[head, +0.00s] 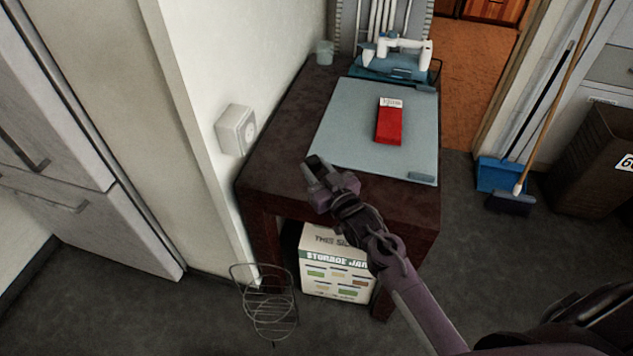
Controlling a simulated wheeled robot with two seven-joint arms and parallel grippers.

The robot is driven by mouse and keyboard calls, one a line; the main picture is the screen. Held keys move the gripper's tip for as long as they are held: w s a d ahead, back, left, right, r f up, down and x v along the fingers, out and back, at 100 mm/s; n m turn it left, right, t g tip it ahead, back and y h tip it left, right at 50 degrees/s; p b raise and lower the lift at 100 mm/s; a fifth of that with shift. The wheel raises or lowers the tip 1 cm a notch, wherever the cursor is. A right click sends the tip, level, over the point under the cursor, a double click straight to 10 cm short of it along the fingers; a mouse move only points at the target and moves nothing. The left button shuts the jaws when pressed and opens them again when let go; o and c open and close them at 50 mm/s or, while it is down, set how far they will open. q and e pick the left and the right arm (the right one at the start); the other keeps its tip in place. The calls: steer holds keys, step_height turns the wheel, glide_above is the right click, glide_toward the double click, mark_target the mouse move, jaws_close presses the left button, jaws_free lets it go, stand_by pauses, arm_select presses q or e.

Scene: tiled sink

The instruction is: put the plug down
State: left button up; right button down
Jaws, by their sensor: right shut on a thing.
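My right gripper (320,176) is above the near left part of the dark table, close to the near edge of the grey-blue mat. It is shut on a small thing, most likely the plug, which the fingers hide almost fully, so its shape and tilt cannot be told. A white wall socket box (236,130) with a round face is on the wall, left of the gripper and apart from it. My left gripper is not in view.
The dark red-brown table (285,130) bears a grey-blue mat (350,125) with a red box (389,125), a sewing machine (400,52) and a small cup (324,52). A storage box (335,265) and wire rack (268,305) stand below. The table's left strip is bare.

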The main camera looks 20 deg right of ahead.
step_height(320, 180, down, 4)
steer(key=shift+f, duration=0.2)
arm_select(q)
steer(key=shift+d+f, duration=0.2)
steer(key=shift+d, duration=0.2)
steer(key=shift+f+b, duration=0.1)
steer(key=shift+b, duration=0.25)
arm_select(e)
steer(key=shift+f, duration=0.2)
steer(key=shift+f, duration=0.4)
steer(key=c, duration=1)
jaws_free()
steer(key=shift+s+f, duration=0.1)
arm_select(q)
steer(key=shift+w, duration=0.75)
